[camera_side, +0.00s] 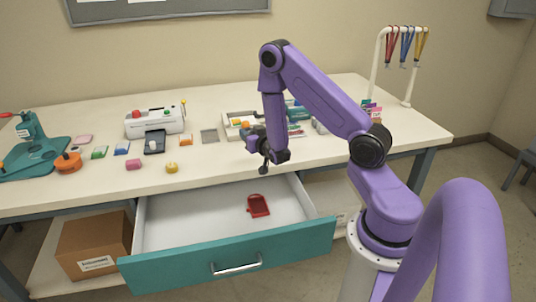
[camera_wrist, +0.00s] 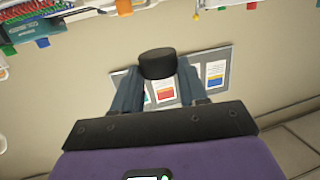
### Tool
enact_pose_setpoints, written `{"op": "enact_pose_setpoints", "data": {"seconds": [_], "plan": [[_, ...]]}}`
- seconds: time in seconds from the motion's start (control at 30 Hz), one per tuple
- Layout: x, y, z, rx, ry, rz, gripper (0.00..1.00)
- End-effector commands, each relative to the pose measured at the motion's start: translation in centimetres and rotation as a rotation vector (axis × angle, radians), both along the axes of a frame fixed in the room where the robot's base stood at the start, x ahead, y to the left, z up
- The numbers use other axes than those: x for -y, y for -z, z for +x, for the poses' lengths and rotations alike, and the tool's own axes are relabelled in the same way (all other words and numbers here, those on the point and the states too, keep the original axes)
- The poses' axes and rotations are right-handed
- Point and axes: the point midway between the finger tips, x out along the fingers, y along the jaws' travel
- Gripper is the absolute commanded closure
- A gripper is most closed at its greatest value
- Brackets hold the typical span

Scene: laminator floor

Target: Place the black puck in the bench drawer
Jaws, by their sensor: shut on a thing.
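The black puck (camera_wrist: 157,63) sits between the two fingers of my gripper (camera_wrist: 157,80) in the wrist view, and the fingers are shut on it. In the side view my gripper (camera_side: 263,161) is at the front edge of the bench, in line with the back of the open drawer. The puck is small and dark there and hard to tell from the fingertips. The bench drawer (camera_side: 178,212) is pulled out, with a white inside and a teal front with a metal handle. A red item (camera_side: 258,206) lies inside it, right of the middle.
The bench top (camera_side: 215,172) holds a white laminator (camera_side: 155,121), a teal press (camera_side: 34,150), several small coloured pieces and a tray (camera_side: 238,123). A lanyard rack (camera_side: 377,60) stands at the right. A cardboard box (camera_side: 95,243) is below. The drawer's left part is clear.

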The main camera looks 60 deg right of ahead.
Motion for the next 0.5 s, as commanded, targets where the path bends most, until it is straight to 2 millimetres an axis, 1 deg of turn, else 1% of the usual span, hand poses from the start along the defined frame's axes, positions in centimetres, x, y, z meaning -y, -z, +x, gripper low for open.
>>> {"op": "enact_pose_setpoints", "data": {"seconds": [0.03, 0.1, 0.2, 0.33, 0.5], "plan": [[2.0, 0.2, -0.4, 0.0, 0.048, 0.0, 0.87], [4.0, 0.5, -1.0, 0.0, 0.098, -0.001, 0.87], [6.3, 0.7, -1.7, 0.001, 0.153, 0.0, 0.87], [8.0, 0.9, -2.4, -0.001, 0.195, -0.001, 0.87], [8.6, 1.0, -2.7, -0.001, 0.21, -0.001, 0.87]]}}
